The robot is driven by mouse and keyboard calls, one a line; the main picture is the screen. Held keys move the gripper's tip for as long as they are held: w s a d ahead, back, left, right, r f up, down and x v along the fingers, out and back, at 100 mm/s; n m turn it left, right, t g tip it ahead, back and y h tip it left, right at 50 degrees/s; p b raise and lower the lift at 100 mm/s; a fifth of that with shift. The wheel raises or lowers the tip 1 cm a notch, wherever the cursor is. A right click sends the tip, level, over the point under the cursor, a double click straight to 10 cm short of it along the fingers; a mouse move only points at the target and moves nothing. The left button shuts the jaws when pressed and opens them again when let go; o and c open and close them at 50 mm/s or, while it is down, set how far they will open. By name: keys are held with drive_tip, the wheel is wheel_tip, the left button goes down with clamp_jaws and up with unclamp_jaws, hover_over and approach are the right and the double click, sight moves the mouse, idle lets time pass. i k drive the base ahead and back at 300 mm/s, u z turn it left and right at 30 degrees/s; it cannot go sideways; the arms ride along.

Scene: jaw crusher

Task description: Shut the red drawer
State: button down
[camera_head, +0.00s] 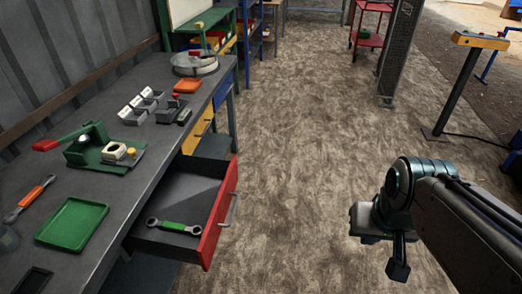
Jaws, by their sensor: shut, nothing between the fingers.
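The red drawer (219,215) is pulled out from under the grey workbench. Its red front faces right and carries a metal handle (229,210). A wrench with a green grip (174,226) lies inside the drawer. My gripper (398,268) hangs over the floor at the right, well apart from the drawer front, with clear space between them. Its fingers are shut and empty.
The workbench (130,190) fills the left side, with a green tray (73,224), a green press tool (96,150) and small grey bins (146,104) on top. A yellow drawer (199,131) sits farther back. A post (398,50) stands beyond the open floor.

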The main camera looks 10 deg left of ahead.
sight(194, 190)
drive_tip(key=u, duration=0.45)
drive_tip(key=i, duration=0.9)
drive_tip(key=u, duration=0.8)
